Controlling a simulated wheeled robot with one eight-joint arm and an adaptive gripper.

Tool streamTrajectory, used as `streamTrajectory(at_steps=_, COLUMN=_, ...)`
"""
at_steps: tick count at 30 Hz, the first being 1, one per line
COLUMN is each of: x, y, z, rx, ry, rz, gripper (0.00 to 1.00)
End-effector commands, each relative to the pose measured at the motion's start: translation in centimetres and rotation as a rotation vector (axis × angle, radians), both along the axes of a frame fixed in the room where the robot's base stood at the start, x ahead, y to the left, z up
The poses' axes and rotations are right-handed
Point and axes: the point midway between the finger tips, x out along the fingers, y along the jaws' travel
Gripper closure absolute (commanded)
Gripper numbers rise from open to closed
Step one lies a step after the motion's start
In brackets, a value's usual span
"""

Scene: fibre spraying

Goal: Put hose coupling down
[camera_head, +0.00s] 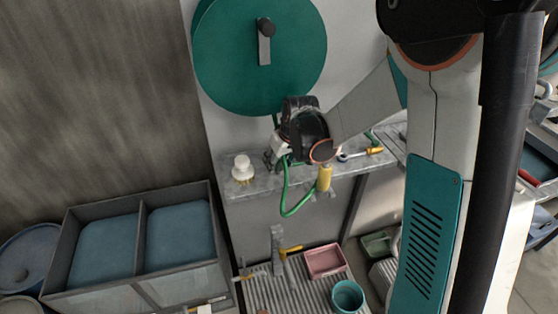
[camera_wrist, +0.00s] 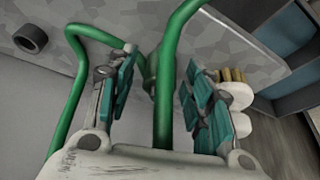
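My gripper (camera_head: 273,157) is at the grey stone shelf (camera_head: 262,182), beside a white knob-shaped piece with a brass-coloured base (camera_head: 243,168). In the wrist view my gripper (camera_wrist: 160,62) has its teal-padded fingers spread wide apart. A green hose (camera_wrist: 164,105) runs between the fingers without either pad visibly pressing on it. The hose (camera_head: 284,190) hangs below the shelf in a loop, rising towards a yellow cylinder (camera_head: 325,178) at the shelf's front edge. I cannot make out the hose coupling clearly; the gripper and hose may hide it.
A large teal reel (camera_head: 260,55) is on the wall above the shelf. A yellow-handled tool (camera_head: 373,151) lies on the shelf to the right. Below are a ribbed surface (camera_head: 265,292), a pink tray (camera_head: 325,262) and a teal bucket (camera_head: 347,297). A two-part bin (camera_head: 143,240) stands left.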

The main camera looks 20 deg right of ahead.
Motion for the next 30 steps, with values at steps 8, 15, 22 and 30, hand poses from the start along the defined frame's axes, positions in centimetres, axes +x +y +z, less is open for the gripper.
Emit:
streamTrajectory(at_steps=8, x=0.0, y=0.0, z=0.5, rx=0.0, ry=0.0, rz=0.0, gripper=0.53)
streamTrajectory(at_steps=15, x=-1.5, y=-0.4, z=4.3, rx=0.0, ry=0.0, rz=0.0, gripper=0.53)
streamTrajectory(at_steps=22, x=-3.3, y=-0.9, z=8.6, rx=0.0, ry=0.0, rz=-0.001, gripper=0.53)
streamTrajectory(at_steps=30, x=-4.4, y=-1.2, z=11.2, rx=0.0, ry=0.0, rz=-0.001, gripper=0.53)
